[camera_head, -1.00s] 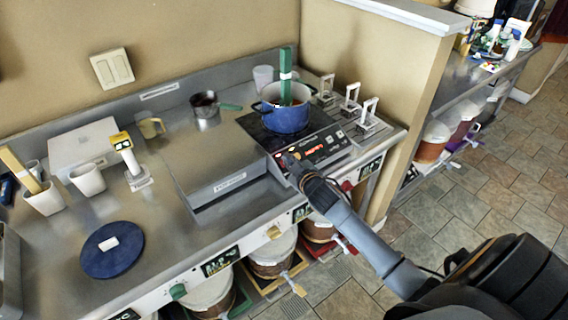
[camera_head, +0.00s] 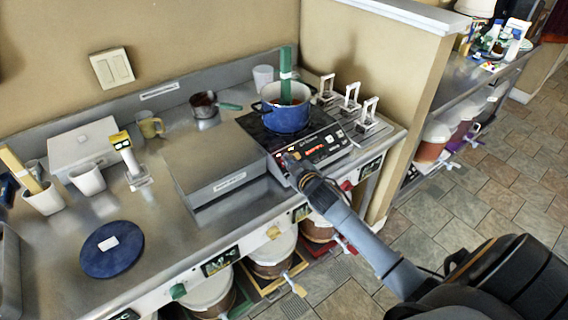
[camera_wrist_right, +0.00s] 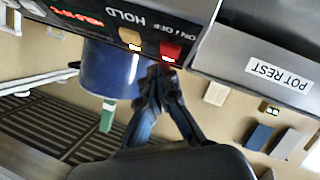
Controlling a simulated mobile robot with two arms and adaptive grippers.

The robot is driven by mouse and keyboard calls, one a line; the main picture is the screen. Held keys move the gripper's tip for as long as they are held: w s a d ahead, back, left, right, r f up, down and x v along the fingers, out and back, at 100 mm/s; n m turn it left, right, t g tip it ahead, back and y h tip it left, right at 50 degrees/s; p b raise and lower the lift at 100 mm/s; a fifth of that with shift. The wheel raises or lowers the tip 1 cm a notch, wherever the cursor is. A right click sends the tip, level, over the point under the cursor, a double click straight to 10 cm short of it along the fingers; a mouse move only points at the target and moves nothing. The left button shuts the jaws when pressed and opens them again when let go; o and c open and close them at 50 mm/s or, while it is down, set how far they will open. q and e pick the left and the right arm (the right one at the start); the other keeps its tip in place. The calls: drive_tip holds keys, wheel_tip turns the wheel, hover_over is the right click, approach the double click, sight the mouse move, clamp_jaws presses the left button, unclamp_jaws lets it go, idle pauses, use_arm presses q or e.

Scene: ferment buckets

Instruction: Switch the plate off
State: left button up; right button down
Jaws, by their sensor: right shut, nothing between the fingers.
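The hot plate (camera_head: 328,151) stands at the right end of the steel counter, with a blue pot (camera_head: 286,117) on it. Its front panel has a lit red display (camera_wrist_right: 82,16), a yellow button (camera_wrist_right: 130,38) under the HOLD label and a red button (camera_wrist_right: 171,50) under the ON / OFF label. My right gripper (camera_head: 289,159) is shut and empty at the panel's left end. In the right wrist view its fingertips (camera_wrist_right: 160,76) are close to the red button; I cannot tell whether they touch it. My left gripper is not in view.
A grey pot rest box (camera_head: 214,165) stands left of the plate. A small saucepan (camera_head: 204,106) is behind it. Several metal-framed items (camera_head: 351,97) stand right of the pot. A blue round mat (camera_head: 112,249) lies at the front left.

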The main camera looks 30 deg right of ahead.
drive_tip(key=shift+w+f+b, duration=0.35)
drive_tip(key=shift+f, duration=0.25)
idle(0.7)
drive_tip(key=shift+s+r+p, duration=0.5)
drive_tip(key=shift+r+p, duration=0.35)
drive_tip(key=shift+p, duration=0.2)
drive_tip(key=s+r+p, duration=0.1)
drive_tip(key=p, duration=0.1)
drive_tip(key=s+r+p, duration=0.1)
drive_tip(key=r+p, duration=0.1)
drive_tip(key=s+r+p, duration=0.1)
drive_tip(key=r+p, duration=0.1)
drive_tip(key=shift+d+r, duration=0.1)
drive_tip(key=shift+w, duration=0.1)
idle(0.6)
